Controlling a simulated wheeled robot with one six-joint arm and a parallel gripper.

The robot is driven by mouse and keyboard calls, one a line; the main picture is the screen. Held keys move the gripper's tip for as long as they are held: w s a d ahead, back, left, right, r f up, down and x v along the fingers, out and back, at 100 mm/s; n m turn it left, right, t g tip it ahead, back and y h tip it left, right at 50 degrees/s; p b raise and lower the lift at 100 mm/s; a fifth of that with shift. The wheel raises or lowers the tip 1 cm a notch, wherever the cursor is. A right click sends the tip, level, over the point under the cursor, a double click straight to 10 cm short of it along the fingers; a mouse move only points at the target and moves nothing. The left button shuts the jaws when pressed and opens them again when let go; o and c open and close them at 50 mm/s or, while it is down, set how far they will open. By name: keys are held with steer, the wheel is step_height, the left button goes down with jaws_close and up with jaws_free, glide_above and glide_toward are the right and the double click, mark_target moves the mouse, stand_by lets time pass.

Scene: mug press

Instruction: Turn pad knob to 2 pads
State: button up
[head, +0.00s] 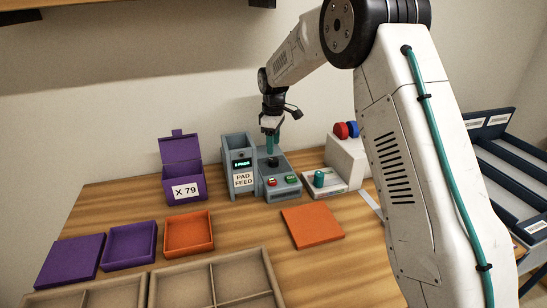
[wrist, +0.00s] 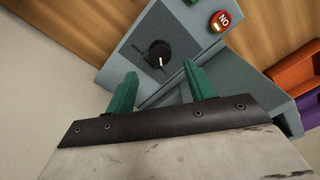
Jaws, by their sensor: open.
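The pad feed machine (head: 243,172) is a grey-blue unit at the back of the table, with a "PAD FEED" label and a small lit display whose text is too small to read surely. Its black round knob (wrist: 158,54) with a white pointer mark sits on the sloped panel; in the head view the knob (head: 273,162) is just below my gripper. My gripper (wrist: 160,85) has green fingers and is open and empty. Its fingertips are apart from the knob, which shows beyond the gap between them. The knob's scale marks are too small to read.
A red NO button (wrist: 223,20) and a green button (head: 291,180) are on the same panel. A purple box (head: 184,187) labelled "X 79" stands left. Orange (head: 189,233) and purple trays lie in front. A white unit (head: 347,160) with red and blue knobs stands right.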

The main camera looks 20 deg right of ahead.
mark_target(274, 159)
step_height(274, 159, down, 6)
steer(key=shift+f, duration=0.1)
steer(key=c, duration=1)
